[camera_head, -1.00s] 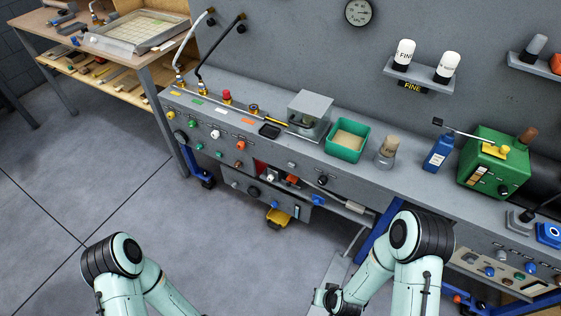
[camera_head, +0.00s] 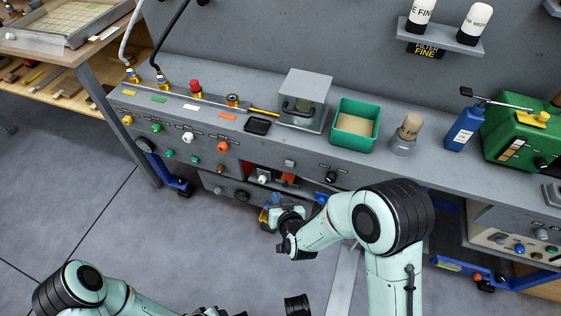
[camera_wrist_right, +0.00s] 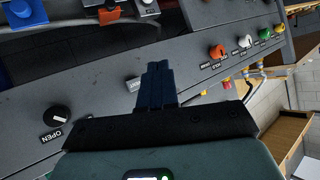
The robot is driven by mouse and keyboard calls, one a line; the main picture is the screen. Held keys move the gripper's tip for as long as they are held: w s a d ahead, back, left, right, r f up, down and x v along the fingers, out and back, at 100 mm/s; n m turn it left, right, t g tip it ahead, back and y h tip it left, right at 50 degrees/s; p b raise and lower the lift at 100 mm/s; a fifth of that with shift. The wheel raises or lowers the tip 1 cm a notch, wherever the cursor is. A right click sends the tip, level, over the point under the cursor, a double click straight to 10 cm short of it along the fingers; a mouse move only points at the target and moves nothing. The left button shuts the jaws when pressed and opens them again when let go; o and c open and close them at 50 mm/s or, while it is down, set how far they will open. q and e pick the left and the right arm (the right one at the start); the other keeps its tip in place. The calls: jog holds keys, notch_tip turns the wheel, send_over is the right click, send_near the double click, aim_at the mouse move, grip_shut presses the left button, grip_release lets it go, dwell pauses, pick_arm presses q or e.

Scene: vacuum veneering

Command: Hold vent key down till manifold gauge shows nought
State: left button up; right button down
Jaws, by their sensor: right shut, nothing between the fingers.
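My right gripper (camera_wrist_right: 158,75) is shut and empty, its dark fingers in front of the grey panel in the right wrist view. Just left of its fingertips is a small light key or label (camera_wrist_right: 133,84), partly covered by the fingers; its writing is too small to read. What may be the same light key (camera_head: 290,163) is on the panel front in the head view. I cannot tell whether the fingers touch the panel. No legible manifold gauge shows, and I cannot tell which control is the vent key.
A black knob (camera_wrist_right: 60,116) marked OPEN is nearby. Orange (camera_head: 222,146), white (camera_head: 188,138) and green (camera_head: 156,127) knobs line the front. A green tray (camera_head: 340,142) and a blue bottle (camera_head: 464,130) stand on the bench. An orange part (camera_head: 288,180) sits below the panel.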

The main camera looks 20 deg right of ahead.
aim_at(290, 164)
jog(key=shift+r, duration=0.1)
jog(key=shift+d, duration=0.1)
pick_arm(q)
jog(key=shift+w+a+f+t+b, duration=0.2)
jog(key=shift+w+a+f+b, duration=0.2)
jog(key=shift+w, duration=0.25)
jog(key=shift+w+a+f+t+b, duration=0.25)
jog(key=shift+w+f+b, duration=0.25)
jog(key=shift+w, duration=0.15)
pick_arm(e)
jog(key=w+d, duration=0.4)
jog(key=w, duration=0.3)
jog(key=shift+w+d, duration=0.15)
jog(key=shift+d, duration=0.25)
pick_arm(q)
jog(key=shift+y, duration=0.3)
dwell(0.4)
jog(key=shift+f, duration=0.2)
pick_arm(e)
jog(key=shift+w+d, duration=0.25)
jog(key=shift+w, duration=0.1)
